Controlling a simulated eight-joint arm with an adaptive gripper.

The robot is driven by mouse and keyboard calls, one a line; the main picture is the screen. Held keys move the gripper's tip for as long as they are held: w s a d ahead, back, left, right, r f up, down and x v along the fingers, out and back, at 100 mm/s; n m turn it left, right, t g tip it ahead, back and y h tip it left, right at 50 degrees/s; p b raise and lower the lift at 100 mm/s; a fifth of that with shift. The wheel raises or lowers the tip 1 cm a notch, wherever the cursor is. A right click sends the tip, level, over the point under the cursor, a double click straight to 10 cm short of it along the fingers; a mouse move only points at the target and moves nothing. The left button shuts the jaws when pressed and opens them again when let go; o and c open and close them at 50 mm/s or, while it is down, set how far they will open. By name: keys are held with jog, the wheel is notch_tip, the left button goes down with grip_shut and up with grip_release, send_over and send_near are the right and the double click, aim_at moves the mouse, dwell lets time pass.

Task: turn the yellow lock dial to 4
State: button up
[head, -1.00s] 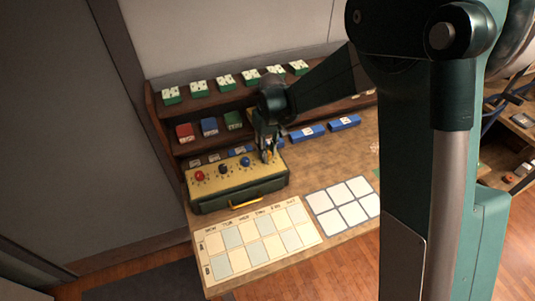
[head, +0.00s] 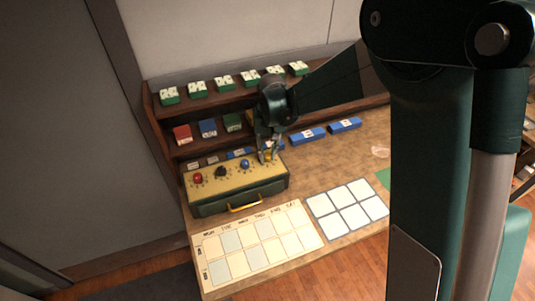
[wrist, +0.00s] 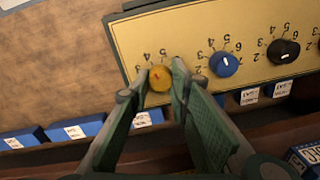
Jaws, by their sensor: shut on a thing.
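Digits are printed around the dial, some hidden by the fingers. I cannot tell for sure which digit the mark points to. In the head view my gripper (head: 268,157) reaches down to the right end of the box (head: 235,196).
On the panel beside it are a blue dial (wrist: 224,63), a black dial (wrist: 283,51) and a red dial (head: 197,178). A shelf behind holds several coloured boxes. A label chart (head: 257,240) and a white-square grid (head: 347,206) lie on the bench in front.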

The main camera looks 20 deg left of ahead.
aim_at(269, 154)
jog(key=o, duration=0.9)
jog(key=shift+r, duration=0.2)
jog(key=r, duration=1.1)
jog(key=shift+w+d+r, duration=0.15)
jog(key=shift+d+r, duration=0.1)
jog(key=shift+r, duration=0.05)
